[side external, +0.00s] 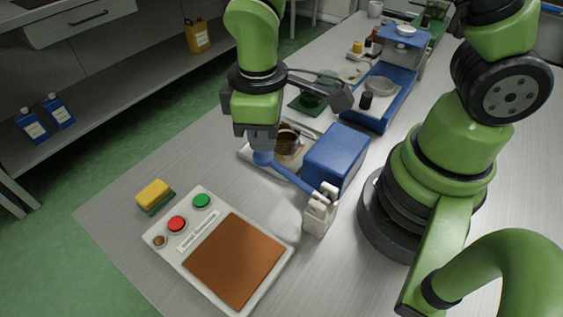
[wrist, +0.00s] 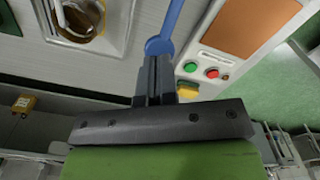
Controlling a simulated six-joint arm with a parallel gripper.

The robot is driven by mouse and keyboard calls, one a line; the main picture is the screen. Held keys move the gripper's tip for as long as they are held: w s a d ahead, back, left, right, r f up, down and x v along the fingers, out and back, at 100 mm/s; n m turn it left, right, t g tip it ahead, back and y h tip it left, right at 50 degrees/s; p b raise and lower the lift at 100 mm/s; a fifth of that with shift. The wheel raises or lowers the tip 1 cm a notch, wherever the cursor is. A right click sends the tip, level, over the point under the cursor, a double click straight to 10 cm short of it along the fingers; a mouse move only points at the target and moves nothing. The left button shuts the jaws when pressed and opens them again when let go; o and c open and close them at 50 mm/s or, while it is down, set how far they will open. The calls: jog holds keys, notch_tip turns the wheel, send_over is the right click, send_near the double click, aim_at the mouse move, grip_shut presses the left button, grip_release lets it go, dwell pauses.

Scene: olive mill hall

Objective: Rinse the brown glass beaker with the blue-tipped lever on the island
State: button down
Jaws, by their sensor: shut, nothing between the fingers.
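The brown glass beaker (side external: 288,144) stands on a pale tray (side external: 252,157) beside a blue box; my gripper partly hides it. In the wrist view the beaker (wrist: 86,17) shows at the upper left within the light-rimmed tray (wrist: 117,38). The blue lever (side external: 287,176) runs from a white bracket (side external: 318,212) to a round blue tip (side external: 263,158). My gripper (side external: 262,146) is shut and empty, pointing down right over that tip. In the wrist view the shut fingers (wrist: 153,62) end at the tip (wrist: 159,46); I cannot tell whether they touch it.
A blue box (side external: 335,158) stands right of the beaker. A control panel (side external: 207,272) with red and green buttons and a yellow-green sponge (side external: 154,196) lie in front. Blue scales (side external: 380,98) and small ware stand behind.

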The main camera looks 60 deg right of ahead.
aim_at(264, 154)
jog(key=shift+f, duration=0.1)
dwell(2.1)
jog(key=shift+f, duration=2.95)
jog(key=shift+r, duration=3.05)
jog(key=shift+r, duration=0.1)
jog(key=shift+r, duration=2.4)
